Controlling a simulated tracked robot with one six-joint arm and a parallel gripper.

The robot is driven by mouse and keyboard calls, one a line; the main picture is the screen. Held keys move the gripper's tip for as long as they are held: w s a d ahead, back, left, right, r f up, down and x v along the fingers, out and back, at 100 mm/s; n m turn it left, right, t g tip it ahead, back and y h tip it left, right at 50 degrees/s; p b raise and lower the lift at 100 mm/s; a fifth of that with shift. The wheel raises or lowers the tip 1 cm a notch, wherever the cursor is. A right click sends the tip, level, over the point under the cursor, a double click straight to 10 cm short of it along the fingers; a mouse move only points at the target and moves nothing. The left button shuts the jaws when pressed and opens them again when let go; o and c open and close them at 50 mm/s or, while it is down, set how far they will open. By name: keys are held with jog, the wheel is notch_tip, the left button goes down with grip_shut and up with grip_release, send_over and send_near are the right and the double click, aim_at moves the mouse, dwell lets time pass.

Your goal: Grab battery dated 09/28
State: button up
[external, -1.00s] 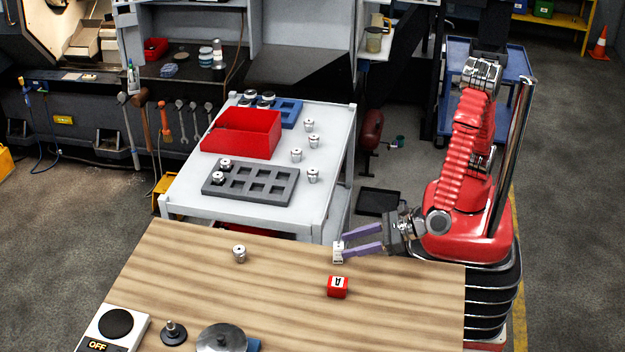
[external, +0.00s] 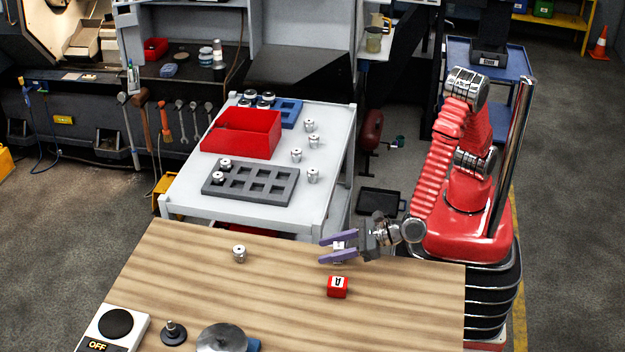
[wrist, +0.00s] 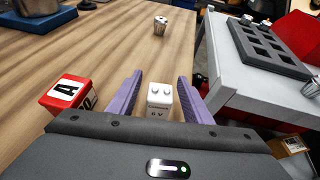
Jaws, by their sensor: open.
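A small white battery (wrist: 159,97) with two round studs on top stands upright on the wooden table. Its front marking is partly visible, but I cannot read a date on it. My gripper (wrist: 161,76) is open, with one purple finger on each side of the battery. In the external view my gripper (external: 324,249) lies low over the table, and the battery (external: 339,246) shows partly between its fingers. I cannot tell whether either finger touches it.
A metal part (external: 239,254) stands farther left on the table. A grey slotted tray (external: 250,186) and red bin (external: 241,134) are on the white cart.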

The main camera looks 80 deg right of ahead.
jog(key=shift+w+a+f, duration=0.1)
jog(key=shift+w+f, duration=0.15)
jog(key=shift+w, duration=0.35)
jog(key=shift+c, duration=0.7)
grip_shut()
